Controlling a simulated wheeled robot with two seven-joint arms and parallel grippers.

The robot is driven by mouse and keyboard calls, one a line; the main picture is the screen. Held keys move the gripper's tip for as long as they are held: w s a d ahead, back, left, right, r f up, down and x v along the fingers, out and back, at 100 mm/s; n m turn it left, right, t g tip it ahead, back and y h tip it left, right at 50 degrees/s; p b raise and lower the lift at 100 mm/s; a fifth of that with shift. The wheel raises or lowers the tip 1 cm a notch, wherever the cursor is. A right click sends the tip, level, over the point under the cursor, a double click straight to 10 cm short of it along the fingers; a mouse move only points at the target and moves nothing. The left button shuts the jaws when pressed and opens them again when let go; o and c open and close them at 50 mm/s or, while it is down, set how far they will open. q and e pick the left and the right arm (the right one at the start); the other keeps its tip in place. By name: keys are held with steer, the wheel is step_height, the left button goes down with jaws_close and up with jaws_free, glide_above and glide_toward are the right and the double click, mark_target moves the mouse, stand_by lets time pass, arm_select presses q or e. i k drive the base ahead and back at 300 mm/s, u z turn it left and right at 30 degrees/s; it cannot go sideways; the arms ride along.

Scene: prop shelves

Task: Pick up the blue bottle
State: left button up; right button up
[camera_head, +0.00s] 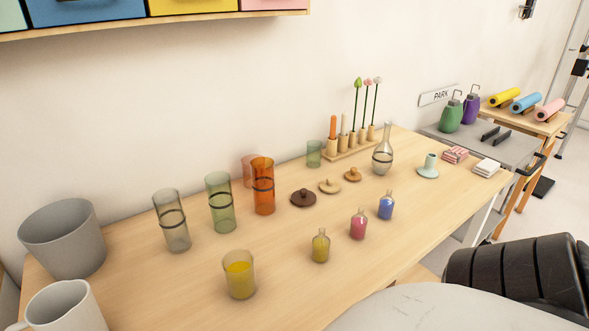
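The blue bottle (386,207) is small, with a clear neck and blue in its body. It stands upright on the wooden table (290,285), near the front edge on the right. A pink bottle (358,226) and a yellow bottle (320,247) of similar shape stand to its left, nearer the front. Nothing hides the blue bottle and nothing touches it. Neither of my grippers is in view.
A glass vase (384,159) stands behind the blue bottle. Lids, including a dark one (303,198), lie to its left. Tall tumblers, such as the orange one (262,190), stand farther left. A pale blue-green holder (428,168) is to its right.

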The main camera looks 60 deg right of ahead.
mark_target(387, 204)
steer(key=u, duration=0.7)
steer(key=k, duration=0.9)
steer(key=z, duration=1.45)
